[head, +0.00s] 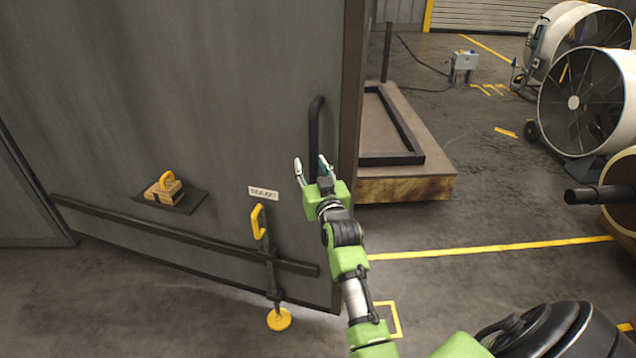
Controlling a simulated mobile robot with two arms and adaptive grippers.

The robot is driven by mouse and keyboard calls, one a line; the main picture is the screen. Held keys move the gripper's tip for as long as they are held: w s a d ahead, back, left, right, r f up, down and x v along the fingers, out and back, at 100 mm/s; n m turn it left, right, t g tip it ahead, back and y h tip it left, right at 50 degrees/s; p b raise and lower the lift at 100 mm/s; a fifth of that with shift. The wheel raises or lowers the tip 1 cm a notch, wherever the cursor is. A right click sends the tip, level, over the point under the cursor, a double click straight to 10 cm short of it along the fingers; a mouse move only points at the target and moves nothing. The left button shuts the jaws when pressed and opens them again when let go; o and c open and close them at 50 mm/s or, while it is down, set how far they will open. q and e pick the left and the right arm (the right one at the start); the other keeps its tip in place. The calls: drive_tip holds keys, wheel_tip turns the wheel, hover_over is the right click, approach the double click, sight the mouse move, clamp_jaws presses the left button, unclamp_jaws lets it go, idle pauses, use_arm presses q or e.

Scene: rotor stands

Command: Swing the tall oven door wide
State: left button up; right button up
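The tall oven door (200,80) is a large dark grey panel filling the left of the head view, with its free edge at the right. A black vertical bar handle (315,130) stands near that edge. My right gripper (312,163) is open, its two fingertips just below or in front of the handle's lower part; I cannot tell whether they touch it. A yellow-handled foot bolt (258,222) with a yellow round foot (279,319) is on the door's lower part. My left gripper is not in view.
A low platform (440,185) with a dark frame stands right of the door edge. Large drum fans (585,100) stand at the far right. The floor between, with yellow lines (500,246), is mostly clear.

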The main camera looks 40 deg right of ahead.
drive_tip(key=v, duration=1)
drive_tip(key=shift+s+f, duration=0.15)
drive_tip(key=shift+s, duration=0.2)
drive_tip(key=shift+a, duration=0.15)
